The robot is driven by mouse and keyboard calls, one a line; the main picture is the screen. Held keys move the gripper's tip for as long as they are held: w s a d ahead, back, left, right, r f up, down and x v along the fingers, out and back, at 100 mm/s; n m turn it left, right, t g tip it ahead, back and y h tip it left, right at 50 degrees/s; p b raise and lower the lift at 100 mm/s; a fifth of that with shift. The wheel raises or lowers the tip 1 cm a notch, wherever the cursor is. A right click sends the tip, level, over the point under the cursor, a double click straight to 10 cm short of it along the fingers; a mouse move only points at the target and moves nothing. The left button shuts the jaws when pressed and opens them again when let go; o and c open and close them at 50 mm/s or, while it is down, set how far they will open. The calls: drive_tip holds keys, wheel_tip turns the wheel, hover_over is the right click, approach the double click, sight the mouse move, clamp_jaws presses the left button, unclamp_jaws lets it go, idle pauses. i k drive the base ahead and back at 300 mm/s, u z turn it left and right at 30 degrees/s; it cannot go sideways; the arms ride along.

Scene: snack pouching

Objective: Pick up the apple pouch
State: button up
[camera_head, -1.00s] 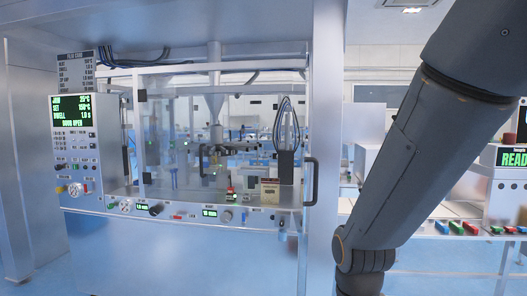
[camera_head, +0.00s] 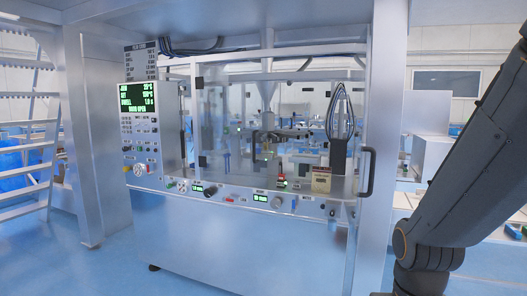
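No apple pouch can be made out in the head view. My gripper is out of the frame; only dark links of my arm show at the right edge. A large machine with a clear-walled chamber (camera_head: 230,120) fills the middle. A small beige box with dark print (camera_head: 321,180) is at the chamber's lower right, too small to read. A small red, white and green item (camera_head: 281,180) is left of it. I cannot tell what that item is.
A green-lit control panel (camera_head: 138,98) is on the machine's left, and a dark door handle (camera_head: 367,172) on its right. A white ladder (camera_head: 30,120) stands at the far left. Blue floor (camera_head: 115,265) is open in front. Pale benches (camera_head: 485,235) stand behind my arm.

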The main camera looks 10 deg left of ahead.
sight(321, 176)
drive_tip(key=u, duration=0.35)
drive_tip(key=i, duration=0.65)
drive_tip(key=u, duration=0.65)
drive_tip(key=i, duration=1.65)
drive_tip(key=z, duration=0.5)
